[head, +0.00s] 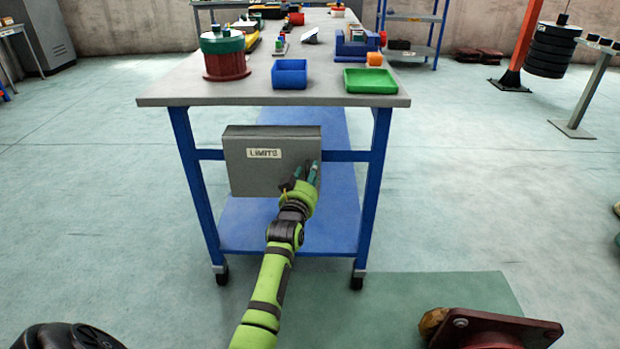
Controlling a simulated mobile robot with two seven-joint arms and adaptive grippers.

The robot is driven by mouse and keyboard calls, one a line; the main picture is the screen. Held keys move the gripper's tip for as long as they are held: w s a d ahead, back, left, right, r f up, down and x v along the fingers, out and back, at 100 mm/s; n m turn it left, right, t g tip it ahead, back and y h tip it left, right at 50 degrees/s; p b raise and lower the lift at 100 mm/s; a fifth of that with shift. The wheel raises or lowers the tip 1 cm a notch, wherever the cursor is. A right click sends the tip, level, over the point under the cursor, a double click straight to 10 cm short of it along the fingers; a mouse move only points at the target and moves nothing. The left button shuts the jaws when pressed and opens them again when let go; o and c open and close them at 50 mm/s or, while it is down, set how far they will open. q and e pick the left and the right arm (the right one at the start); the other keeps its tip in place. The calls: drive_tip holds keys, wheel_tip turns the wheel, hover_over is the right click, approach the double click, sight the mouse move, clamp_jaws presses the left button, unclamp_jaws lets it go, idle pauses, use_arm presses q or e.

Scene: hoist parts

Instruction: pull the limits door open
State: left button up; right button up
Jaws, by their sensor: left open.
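The limits door (250,171) is the grey front of a box on the near end of the workbench, with a white label reading LIMITS. The door looks closed, with no gap that I can make out. My left gripper (305,174) is open at the door's lower right side, close in front of its right edge. The fingers hide that part of the door, and I cannot tell whether they touch it or a handle. My right gripper is not in the picture.
The workbench (190,92) has blue legs and a lower blue shelf (335,215). On top are a blue bin (289,74), a green tray (370,81) and a red-green drum (223,55). A dark red caster part (490,328) is at the lower right. The floor around is mostly clear.

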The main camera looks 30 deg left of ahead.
use_arm(q)
clamp_jaws()
